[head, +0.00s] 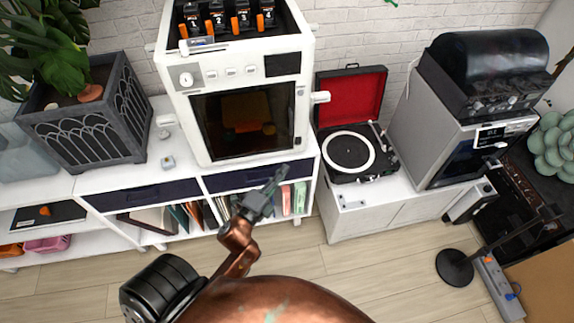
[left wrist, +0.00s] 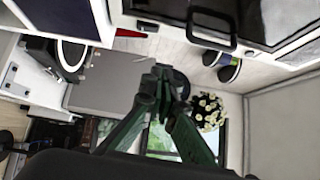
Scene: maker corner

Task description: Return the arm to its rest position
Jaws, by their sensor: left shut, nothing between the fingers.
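My left gripper (head: 268,188) is in the middle of the head view, in front of the white shelf unit and below the white machine with the dark window. Its copper-coloured arm comes up from the bottom of the picture. In the left wrist view its green fingers (left wrist: 163,85) come together at the tips, with nothing between them. The gripper touches nothing that I can see. My right gripper is not in view.
The white machine (head: 180,110) stands on the white shelf unit (head: 130,180). A record player (head: 345,152) with a red-lined lid and a grey machine (head: 430,120) stand to the right. A planter (head: 90,120) is at left. The wooden floor (head: 350,270) in front is partly clear.

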